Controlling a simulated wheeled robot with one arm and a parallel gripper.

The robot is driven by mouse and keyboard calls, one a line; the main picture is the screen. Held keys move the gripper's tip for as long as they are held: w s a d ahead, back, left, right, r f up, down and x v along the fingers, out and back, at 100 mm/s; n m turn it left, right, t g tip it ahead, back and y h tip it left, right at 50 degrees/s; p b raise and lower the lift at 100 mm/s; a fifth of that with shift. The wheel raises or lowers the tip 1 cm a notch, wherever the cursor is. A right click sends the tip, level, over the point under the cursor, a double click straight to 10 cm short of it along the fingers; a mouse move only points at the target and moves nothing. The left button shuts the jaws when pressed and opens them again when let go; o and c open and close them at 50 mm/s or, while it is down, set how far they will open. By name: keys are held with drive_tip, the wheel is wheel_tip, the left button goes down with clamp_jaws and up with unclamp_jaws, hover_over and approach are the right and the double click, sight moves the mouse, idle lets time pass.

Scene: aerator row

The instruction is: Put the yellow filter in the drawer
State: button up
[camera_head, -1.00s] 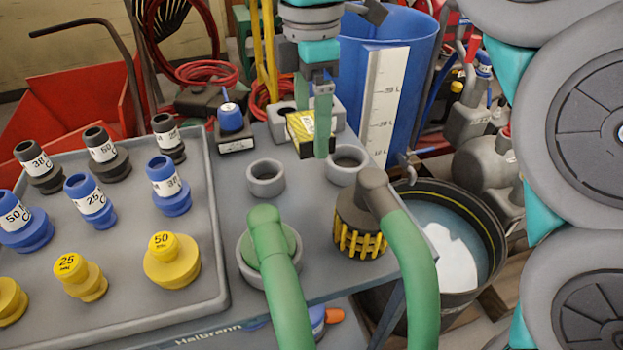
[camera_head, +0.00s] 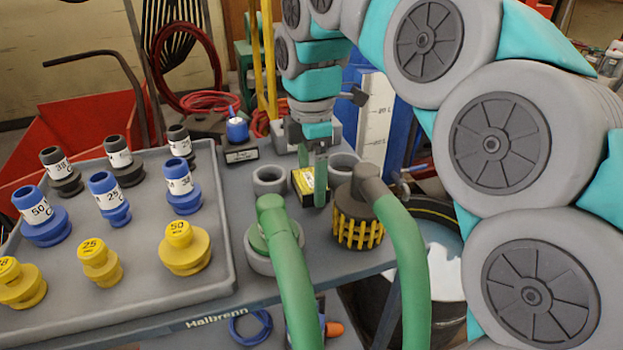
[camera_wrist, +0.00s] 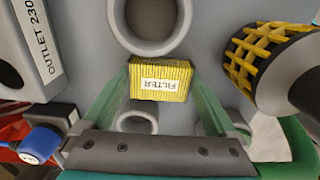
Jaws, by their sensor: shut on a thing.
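The yellow filter (camera_head: 303,181) is a small box with black stripes and a white label reading FILTER. In the wrist view the filter (camera_wrist: 160,79) sits between the two green fingers. My gripper (camera_head: 312,178) is shut on it, pointing down over the grey bench between two grey rings. I cannot tell whether the filter touches the bench. In the head view a finger hides part of the filter. I cannot make out a drawer in either view.
A grey tray (camera_head: 215,288) with several black, blue and yellow adapters fills the left. Green hoses (camera_head: 290,275) and a yellow-caged strainer (camera_head: 352,230) stand in front. Grey rings (camera_head: 270,179) flank the filter. A blue-knobbed device (camera_head: 237,128) is behind. A dark tub (camera_head: 440,240) stands at right.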

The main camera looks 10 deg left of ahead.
drive_tip(key=shift+f, duration=0.1)
drive_tip(key=o, duration=1)
